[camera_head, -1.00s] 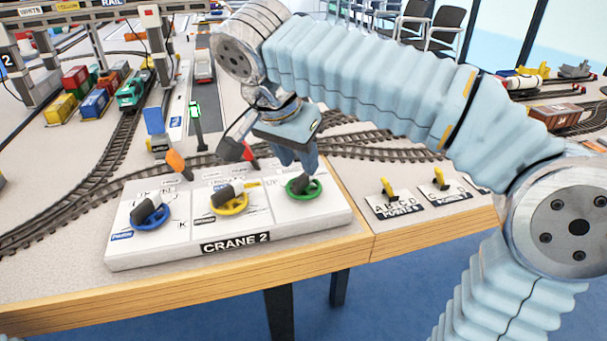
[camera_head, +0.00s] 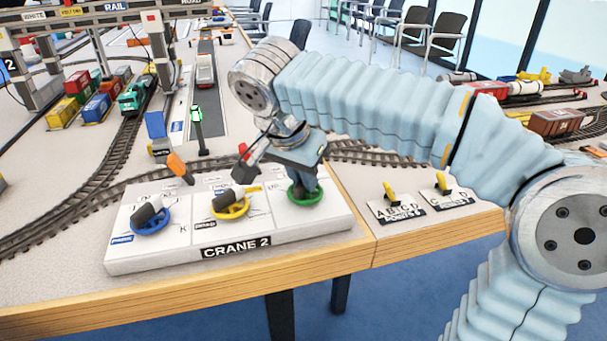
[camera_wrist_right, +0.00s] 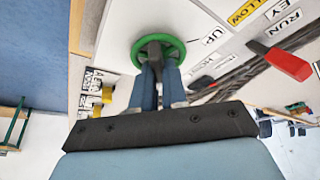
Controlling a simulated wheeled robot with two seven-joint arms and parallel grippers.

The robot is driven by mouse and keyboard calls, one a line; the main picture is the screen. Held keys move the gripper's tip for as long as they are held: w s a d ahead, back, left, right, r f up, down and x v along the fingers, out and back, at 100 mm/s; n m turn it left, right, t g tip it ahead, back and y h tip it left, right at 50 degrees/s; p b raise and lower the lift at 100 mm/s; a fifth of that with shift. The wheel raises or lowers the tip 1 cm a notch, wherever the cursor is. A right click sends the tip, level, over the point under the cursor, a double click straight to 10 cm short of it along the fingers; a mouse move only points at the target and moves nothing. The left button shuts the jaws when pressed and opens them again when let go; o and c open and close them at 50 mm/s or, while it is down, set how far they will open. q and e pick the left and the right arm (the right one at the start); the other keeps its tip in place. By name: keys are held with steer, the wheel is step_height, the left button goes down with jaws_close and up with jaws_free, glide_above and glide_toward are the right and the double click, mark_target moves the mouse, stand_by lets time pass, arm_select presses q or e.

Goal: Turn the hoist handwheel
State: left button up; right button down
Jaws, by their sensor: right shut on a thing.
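The green handwheel (camera_head: 294,199) is at the right end of the white CRANE 2 panel (camera_head: 285,229). It also shows in the right wrist view (camera_wrist_right: 137,53), beside an UP label (camera_wrist_right: 213,34). My right gripper (camera_head: 303,184) stands over this wheel, fingers pointing down. In the right wrist view the gripper (camera_wrist_right: 157,75) is shut on the wheel's dark handle (camera_wrist_right: 154,50). The head view largely hides that handle behind the fingers. My left gripper is in no view.
A yellow handwheel (camera_head: 231,213) and a blue handwheel (camera_head: 150,227) sit left on the same panel, each with a dark handle. A red-handled lever (camera_wrist_right: 280,60) stands close behind the green wheel. Points levers (camera_head: 390,192) lie to the right.

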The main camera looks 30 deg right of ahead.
steer(key=shift+n, duration=0.3)
steer(key=n, duration=0.1)
steer(key=n+t+y+b, duration=0.1)
steer(key=n, duration=0.1)
steer(key=shift+s+d+n, duration=0.1)
steer(key=shift+d+n, duration=0.05)
steer(key=shift+n, duration=0.15)
steer(key=n, duration=0.2)
steer(key=n+t+y, duration=0.1)
steer(key=n, duration=0.2)
steer(key=shift+y, duration=0.3)
steer(key=shift+n, duration=0.3)
steer(key=c, duration=1.2)
jaws_free()
steer(key=shift+o, duration=0.2)
steer(key=shift+s, duration=0.1)
steer(key=p+v, duration=0.2)
steer(key=v, duration=1.1)
steer(key=shift+s+d+r, duration=0.15)
steer(key=shift+s+r, duration=0.05)
steer(key=shift+r, duration=0.1)
